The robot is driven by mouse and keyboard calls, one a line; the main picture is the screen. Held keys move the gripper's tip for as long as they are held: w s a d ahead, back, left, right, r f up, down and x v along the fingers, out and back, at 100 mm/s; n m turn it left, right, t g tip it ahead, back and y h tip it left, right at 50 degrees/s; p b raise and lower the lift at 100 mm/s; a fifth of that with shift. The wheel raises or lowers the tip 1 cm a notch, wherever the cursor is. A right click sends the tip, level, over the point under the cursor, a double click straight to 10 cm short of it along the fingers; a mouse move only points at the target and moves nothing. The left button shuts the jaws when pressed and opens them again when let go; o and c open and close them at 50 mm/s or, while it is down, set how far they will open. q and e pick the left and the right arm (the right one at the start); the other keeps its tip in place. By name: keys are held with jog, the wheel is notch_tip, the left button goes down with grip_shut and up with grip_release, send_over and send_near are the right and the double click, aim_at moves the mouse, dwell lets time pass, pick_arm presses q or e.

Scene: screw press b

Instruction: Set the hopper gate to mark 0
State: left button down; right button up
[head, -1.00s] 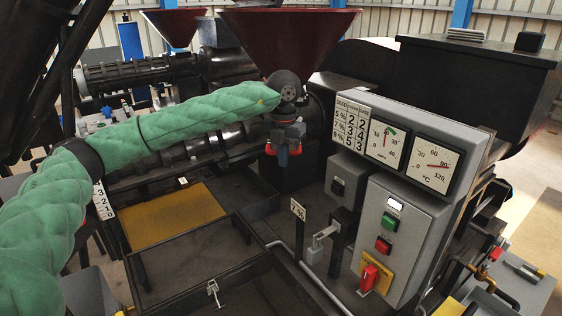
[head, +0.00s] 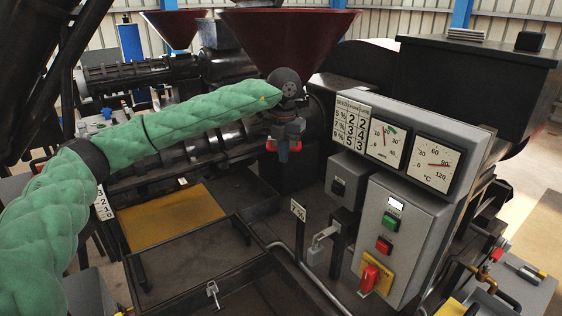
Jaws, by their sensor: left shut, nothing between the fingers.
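The dark red hopper (head: 285,35) stands at the top centre above the black press barrel (head: 205,145). My left arm, in a green quilted sleeve, reaches across from the left. My left gripper (head: 284,147) is just below the hopper, in front of the press, with its red-tipped fingers low. It looks shut and empty. The hopper gate cannot be made out; my wrist and gripper cover the area under the hopper. A white scale plate (head: 104,203) reading 3, 2, 1, 0 shows at the left, partly behind my sleeve. My right gripper is not in view.
A grey control box (head: 400,235) with buttons, a red switch, two dials and a number chart stands right of my gripper. A "7 %" tag (head: 298,210) is in front. An open dark tray (head: 185,268) and a yellow panel (head: 170,218) lie at lower left.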

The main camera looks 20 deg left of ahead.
pick_arm(q)
jog(key=shift+w+a, duration=0.2)
jog(key=shift+w, duration=0.4)
jog(key=shift+s+d+f, duration=0.1)
jog(key=shift+s, duration=0.1)
jog(key=shift+s+d+b, duration=0.15)
jog(key=shift+s+b, duration=0.4)
jog(key=shift+s, duration=0.5)
notch_tip(320, 180, up, 9)
jog(key=p, duration=0.2)
dwell(0.6)
jog(key=shift+w+d, duration=0.1)
